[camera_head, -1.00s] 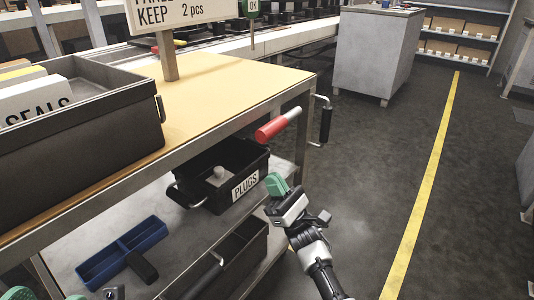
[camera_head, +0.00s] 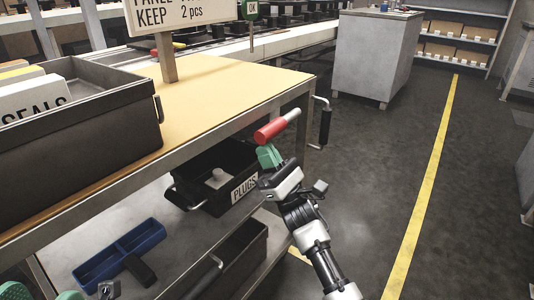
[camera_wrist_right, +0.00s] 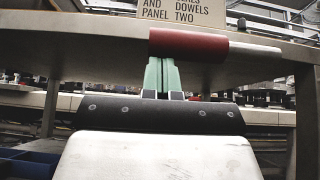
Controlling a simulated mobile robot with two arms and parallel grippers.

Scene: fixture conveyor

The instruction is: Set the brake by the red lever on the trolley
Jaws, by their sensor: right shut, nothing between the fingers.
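The red lever (camera_head: 271,130) juts from the right end of the trolley (camera_head: 222,120), just under its yellow top, with a light grey rod at its far end. In the right wrist view the red lever (camera_wrist_right: 189,43) lies across the picture just past the fingertips. My right gripper (camera_head: 267,154) has green fingers, shut with nothing between them, just below the lever. Whether the fingertips touch the lever I cannot tell. My left gripper (camera_head: 40,292) shows only in part at the bottom left corner; its jaw state is unclear.
A black crank handle (camera_head: 325,124) hangs right of the lever. A black crate (camera_head: 85,139) stands on top. The floor right of the trolley is clear.

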